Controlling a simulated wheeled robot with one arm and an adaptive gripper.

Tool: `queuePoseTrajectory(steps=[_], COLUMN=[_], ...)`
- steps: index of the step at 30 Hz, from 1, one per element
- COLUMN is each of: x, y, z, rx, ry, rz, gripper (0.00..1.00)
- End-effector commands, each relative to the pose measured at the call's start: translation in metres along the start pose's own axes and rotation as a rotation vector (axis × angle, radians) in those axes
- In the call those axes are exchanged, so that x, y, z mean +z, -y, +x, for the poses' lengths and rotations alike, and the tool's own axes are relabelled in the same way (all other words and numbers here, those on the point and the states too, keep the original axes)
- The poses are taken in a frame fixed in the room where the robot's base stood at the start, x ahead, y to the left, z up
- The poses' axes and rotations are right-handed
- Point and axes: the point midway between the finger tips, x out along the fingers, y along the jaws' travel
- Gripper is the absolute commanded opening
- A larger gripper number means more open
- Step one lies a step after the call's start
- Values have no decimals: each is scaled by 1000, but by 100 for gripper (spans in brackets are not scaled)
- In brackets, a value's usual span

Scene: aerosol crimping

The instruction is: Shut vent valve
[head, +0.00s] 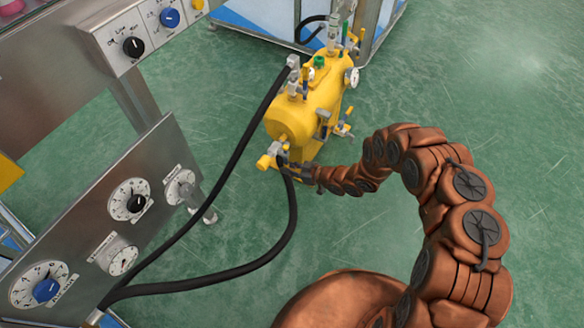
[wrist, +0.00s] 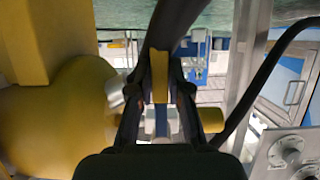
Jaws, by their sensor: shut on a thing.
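The yellow tank (head: 308,103) stands on the green floor with several valves and gauges on it; its rounded end fills the left of the wrist view (wrist: 60,115). A valve at its near lower end, which I take as the vent valve, has a yellow fitting (head: 265,161). My gripper (head: 290,173) is at this valve, low against the tank's end. In the wrist view the fingers (wrist: 159,88) are shut on a yellow valve handle (wrist: 159,76), which points along the fingers. A yellow round part (wrist: 211,120) shows beside the right finger. The valve body is partly hidden behind my gripper.
Two black hoses (head: 225,170) run from the tank to the steel panel with dials (head: 130,215) at the left; one passes close to my gripper. A control box with knobs (head: 140,45) is at upper left. Floor (head: 480,90) right of the tank is clear.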

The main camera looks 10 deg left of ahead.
Motion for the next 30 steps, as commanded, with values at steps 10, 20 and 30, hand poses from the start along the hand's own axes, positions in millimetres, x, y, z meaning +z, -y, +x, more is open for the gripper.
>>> queuePoseTrajectory(steps=[10,20,30], x=[-1,-1,0], y=[-3,-2,-2], z=[0,0,-6], rx=[6,4,3], ry=[-2,-2,0], rz=[-4,-3,-2], gripper=[0,43,43])
